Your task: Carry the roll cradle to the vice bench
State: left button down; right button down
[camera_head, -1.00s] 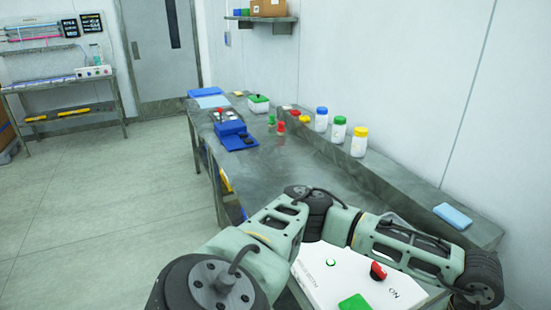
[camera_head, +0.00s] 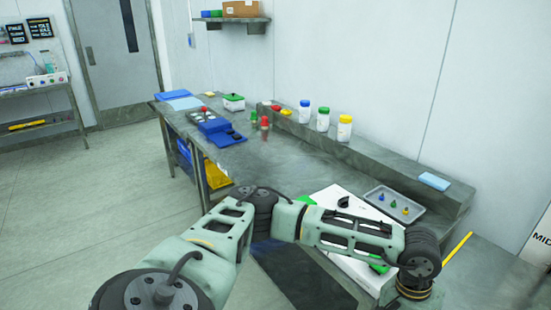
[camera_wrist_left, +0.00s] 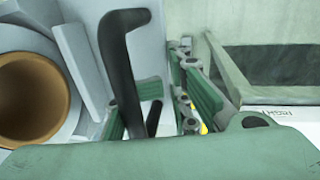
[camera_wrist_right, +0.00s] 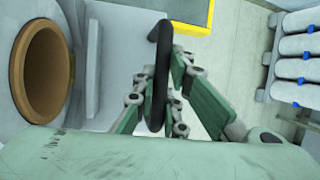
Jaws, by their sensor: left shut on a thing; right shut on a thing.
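The roll cradle (camera_wrist_left: 148,58) is a grey body carrying a pale roll with a brown core (camera_wrist_left: 30,95). In the left wrist view my left gripper (camera_wrist_left: 155,105) is shut on a black handle (camera_wrist_left: 124,75) at the cradle's side. In the right wrist view the cradle (camera_wrist_right: 118,45) and the roll's brown core (camera_wrist_right: 42,72) show at the left. There my right gripper (camera_wrist_right: 157,95) is shut on another black handle (camera_wrist_right: 157,60). Neither gripper nor the cradle shows in the head view. I cannot make out a vice on the grey bench (camera_head: 275,165) there.
On the bench, a white panel box (camera_head: 340,200) is partly hidden by my arm, with a grey tray (camera_head: 395,204) beside it. Jars (camera_head: 323,120) line the back ledge. Open floor (camera_head: 90,220) lies left. In the right wrist view, several pale rolls (camera_wrist_right: 298,70) lie at the right.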

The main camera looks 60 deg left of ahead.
aim_at(281, 163)
jog(key=u, duration=2.4)
jog(key=i+j+u, duration=0.1)
jog(key=u, duration=0.6)
jog(key=i+l, duration=0.2)
jog(key=i, duration=0.3)
jog(key=i+l, duration=0.15)
jog(key=i, duration=0.35)
jog(key=i+l, duration=0.2)
jog(key=i, duration=0.3)
jog(key=i+z, duration=0.15)
jog(key=i, duration=0.6)
jog(key=i+z, duration=0.75)
jog(key=k+j, duration=0.05)
jog(key=k, duration=0.05)
